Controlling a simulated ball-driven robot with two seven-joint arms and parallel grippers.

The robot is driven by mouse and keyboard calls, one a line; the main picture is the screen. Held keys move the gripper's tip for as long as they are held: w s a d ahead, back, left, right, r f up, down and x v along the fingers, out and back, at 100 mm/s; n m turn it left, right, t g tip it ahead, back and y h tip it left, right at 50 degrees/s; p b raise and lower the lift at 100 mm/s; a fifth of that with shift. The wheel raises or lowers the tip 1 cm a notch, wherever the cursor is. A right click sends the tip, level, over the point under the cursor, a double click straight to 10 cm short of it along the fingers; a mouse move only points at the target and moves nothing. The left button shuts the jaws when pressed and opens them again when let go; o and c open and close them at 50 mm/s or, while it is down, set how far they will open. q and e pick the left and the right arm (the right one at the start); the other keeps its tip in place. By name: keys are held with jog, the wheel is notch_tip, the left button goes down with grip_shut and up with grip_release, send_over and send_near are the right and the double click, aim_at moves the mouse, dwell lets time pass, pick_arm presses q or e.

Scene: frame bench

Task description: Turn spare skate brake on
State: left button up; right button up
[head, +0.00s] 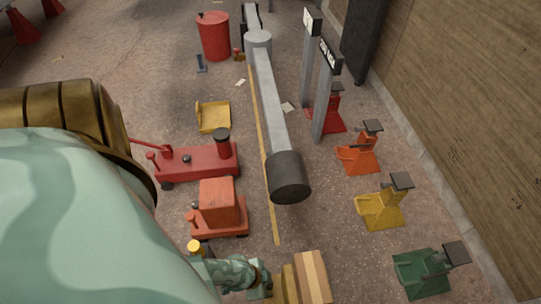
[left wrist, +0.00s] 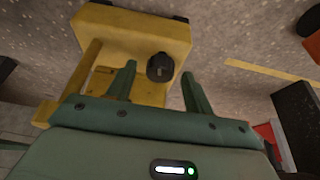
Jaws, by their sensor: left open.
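My left gripper (head: 256,280) is low in the head view, beside a yellow body with a striped wooden block (head: 311,277). In the left wrist view my left gripper (left wrist: 158,88) is open, with its two green fingers apart. A yellow skate-like body (left wrist: 120,35) lies below them. A dark round knob (left wrist: 160,67) with a small slot shows between the fingertips; I cannot tell whether they touch it. The knob is hidden in the head view, and I cannot tell its brake setting. My right gripper is not in view.
An orange wheeled unit (head: 217,203) and a red one (head: 195,162) stand behind the gripper. A grey beam (head: 272,105) with a dark end runs above the floor. Red, orange (head: 358,153), yellow (head: 381,210) and green (head: 423,272) stands line the right side.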

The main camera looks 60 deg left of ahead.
pick_arm(q)
jog(key=shift+w+f, duration=0.1)
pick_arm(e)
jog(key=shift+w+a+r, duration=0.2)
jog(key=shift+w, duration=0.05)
pick_arm(q)
jog(key=c, duration=1)
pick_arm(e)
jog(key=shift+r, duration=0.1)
pick_arm(q)
jog(key=shift+w+d+n+p, duration=0.1)
jog(key=shift+n+p, duration=0.3)
jog(key=shift+n, duration=0.1)
jog(key=shift+n+t+y+p, duration=0.3)
jog(key=shift+n+y+p, duration=0.25)
jog(key=shift+n, duration=0.55)
jog(key=shift+n+y, duration=0.35)
jog(key=shift+n, duration=0.45)
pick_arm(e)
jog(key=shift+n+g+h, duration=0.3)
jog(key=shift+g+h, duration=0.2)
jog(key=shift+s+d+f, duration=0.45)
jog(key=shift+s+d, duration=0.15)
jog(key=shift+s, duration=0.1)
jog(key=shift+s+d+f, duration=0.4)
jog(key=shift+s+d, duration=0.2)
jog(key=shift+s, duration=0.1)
